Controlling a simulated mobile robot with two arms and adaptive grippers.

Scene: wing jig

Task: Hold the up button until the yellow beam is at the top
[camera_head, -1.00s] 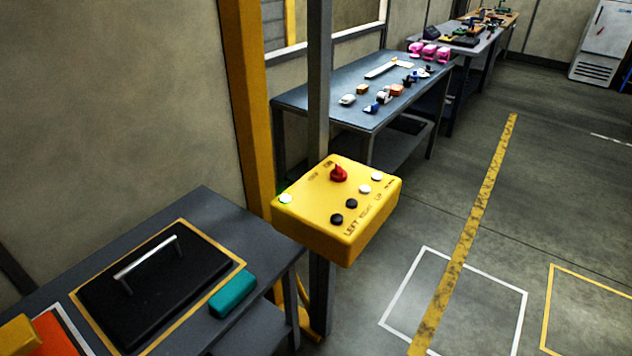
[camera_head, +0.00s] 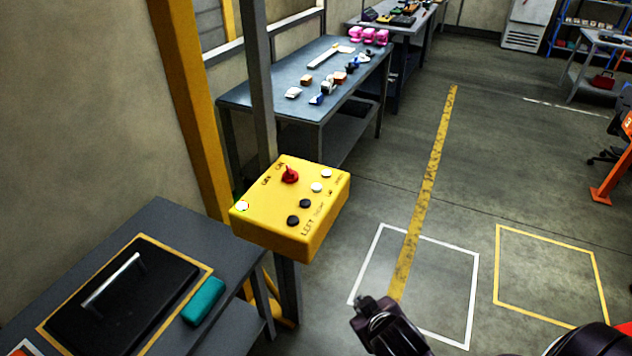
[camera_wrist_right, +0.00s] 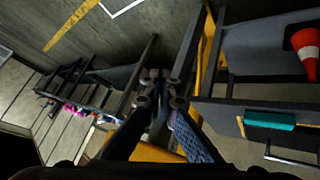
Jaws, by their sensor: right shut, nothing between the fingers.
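The yellow control box (camera_head: 292,210) sits on a grey post in the head view. Its top has a red knob (camera_head: 290,175), two black buttons (camera_head: 305,203), two white buttons (camera_head: 317,187) and a separate white button (camera_head: 243,205) at the left corner. Small printed labels run along the right edge; I cannot surely read which marks the up button. My right gripper (camera_head: 368,310) is low at the front, right of the box and apart from it. It is shut and empty; its fingers (camera_wrist_right: 160,78) show in the right wrist view. I cannot identify the yellow beam. My left gripper is out of view.
A yellow upright (camera_head: 190,100) stands behind the box. A grey table (camera_head: 165,215) at left holds a black handled plate (camera_head: 120,300) and a teal block (camera_head: 203,302). A blue-topped bench (camera_head: 265,85) with small parts stands beyond. Marked floor on the right is open.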

